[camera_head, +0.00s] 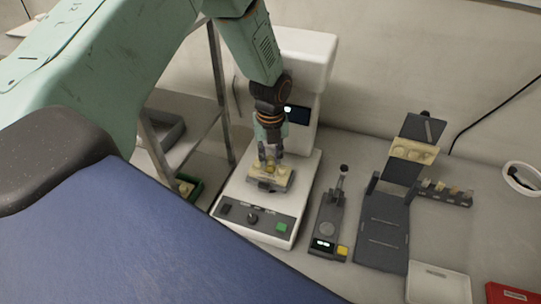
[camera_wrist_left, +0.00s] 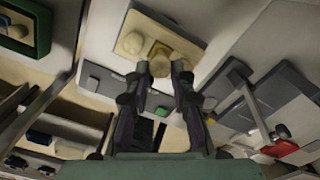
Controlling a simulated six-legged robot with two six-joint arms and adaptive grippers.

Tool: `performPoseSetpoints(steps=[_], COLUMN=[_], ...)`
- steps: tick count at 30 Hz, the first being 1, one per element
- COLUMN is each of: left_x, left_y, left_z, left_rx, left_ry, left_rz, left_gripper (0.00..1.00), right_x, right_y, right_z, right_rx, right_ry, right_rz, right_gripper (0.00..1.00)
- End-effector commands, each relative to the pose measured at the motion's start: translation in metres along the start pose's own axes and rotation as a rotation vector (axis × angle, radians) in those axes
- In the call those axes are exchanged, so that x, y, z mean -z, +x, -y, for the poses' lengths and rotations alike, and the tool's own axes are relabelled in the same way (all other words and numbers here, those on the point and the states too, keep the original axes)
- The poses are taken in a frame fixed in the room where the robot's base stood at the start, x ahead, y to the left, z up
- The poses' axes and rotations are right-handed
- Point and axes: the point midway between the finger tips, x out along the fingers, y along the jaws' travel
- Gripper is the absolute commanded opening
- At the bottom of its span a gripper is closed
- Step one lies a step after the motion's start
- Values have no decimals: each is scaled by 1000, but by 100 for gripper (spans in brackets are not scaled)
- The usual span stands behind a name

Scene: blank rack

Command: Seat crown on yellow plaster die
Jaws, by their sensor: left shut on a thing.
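My left gripper (camera_head: 270,153) reaches down over the white machine, with its fingertips at the pale yellow plaster die block (camera_head: 285,179). The block sits on a dark holder on the machine's platform. In the left wrist view my left gripper (camera_wrist_left: 161,70) is shut on a small cream piece, the crown (camera_wrist_left: 160,66), right at the block (camera_wrist_left: 184,46). A round tooth stump (camera_wrist_left: 134,42) shows on the block to its left. I cannot tell whether the crown touches the die. My right gripper is in neither view.
The white machine (camera_head: 235,194) has front buttons and a rear column. To its right stand a small dark gauge (camera_head: 327,228), a black stand (camera_head: 383,225) with another yellow block (camera_head: 413,151), a dark rack (camera_head: 436,190) and a white tray (camera_head: 439,285). A green box (camera_head: 190,187) lies left.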

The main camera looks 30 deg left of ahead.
Motion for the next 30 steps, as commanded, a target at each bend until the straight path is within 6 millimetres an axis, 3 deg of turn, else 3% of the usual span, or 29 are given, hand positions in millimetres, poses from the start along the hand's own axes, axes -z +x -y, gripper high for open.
performPoseSetpoints(steps=[21,30], left_x=[0,0], left_y=[11,6], left_z=[0,0], left_rx=[-1,0], left_ry=[0,0], left_rz=[-1,0], left_gripper=[11,11], right_x=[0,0], right_y=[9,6], right_z=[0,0], right_rx=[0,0], right_ry=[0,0], right_rz=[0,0], right_gripper=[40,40])
